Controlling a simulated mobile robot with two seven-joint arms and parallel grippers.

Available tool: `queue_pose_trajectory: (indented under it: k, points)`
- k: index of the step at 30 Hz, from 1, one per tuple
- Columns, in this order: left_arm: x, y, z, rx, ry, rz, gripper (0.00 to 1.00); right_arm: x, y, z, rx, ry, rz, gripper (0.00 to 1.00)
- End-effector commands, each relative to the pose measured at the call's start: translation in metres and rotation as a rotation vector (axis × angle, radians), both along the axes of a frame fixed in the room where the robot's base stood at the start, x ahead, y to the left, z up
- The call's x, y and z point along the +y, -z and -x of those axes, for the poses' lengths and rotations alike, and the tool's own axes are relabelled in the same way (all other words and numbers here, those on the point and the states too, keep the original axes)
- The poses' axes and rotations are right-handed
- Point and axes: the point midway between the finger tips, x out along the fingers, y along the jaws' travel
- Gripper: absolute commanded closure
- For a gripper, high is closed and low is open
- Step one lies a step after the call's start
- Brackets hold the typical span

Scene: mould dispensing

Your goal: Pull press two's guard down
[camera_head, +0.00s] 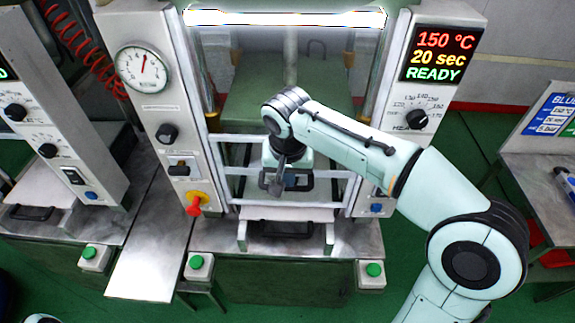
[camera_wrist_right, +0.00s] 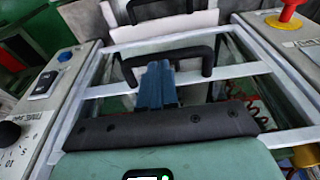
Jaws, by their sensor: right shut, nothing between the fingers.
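Press two's guard (camera_head: 225,150) is a pale metal frame with cross bars, across the lower part of the press opening between two uprights. Its black handle (camera_head: 308,181) sits on a cross bar near the middle. My right gripper (camera_head: 277,185) is shut and empty at the handle, pointing down. In the right wrist view, the blue-grey fingers (camera_wrist_right: 157,84) overlap the black handle (camera_wrist_right: 207,58) and a frame bar (camera_wrist_right: 232,71). I cannot tell whether they touch it. My left gripper is not in view.
The press panel (camera_head: 440,54) reads 150 °C, 20 sec, READY. A red-and-yellow knob (camera_head: 195,205) and green buttons (camera_head: 199,262) are on the front. A tray with a black handle (camera_head: 287,229) is below the guard. Another press (camera_head: 45,120) stands left, a side table (camera_head: 540,175) right.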

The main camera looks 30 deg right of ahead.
Motion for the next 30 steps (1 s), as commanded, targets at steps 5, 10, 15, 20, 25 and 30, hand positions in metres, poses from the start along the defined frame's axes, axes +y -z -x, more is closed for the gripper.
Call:
queue_pose_trajectory:
  k: [5,10,15,20,25,30]
  points:
    - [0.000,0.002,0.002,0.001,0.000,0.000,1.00,-0.002,0.018,-0.003,0.000,0.000,0.000,1.00]
    - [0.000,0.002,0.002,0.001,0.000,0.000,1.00,-0.002,0.021,-0.004,-0.004,0.001,0.000,1.00]
    - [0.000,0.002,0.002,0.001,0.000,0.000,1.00,-0.002,0.021,-0.004,-0.004,0.001,0.000,1.00]
    - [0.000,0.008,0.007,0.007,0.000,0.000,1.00,-0.002,0.028,-0.003,0.000,0.000,0.000,1.00]
    - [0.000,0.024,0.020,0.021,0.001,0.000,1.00,-0.002,0.050,-0.003,0.002,0.000,0.000,1.00]
    - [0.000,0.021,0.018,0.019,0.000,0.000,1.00,-0.001,0.049,-0.002,0.010,0.000,0.000,1.00]
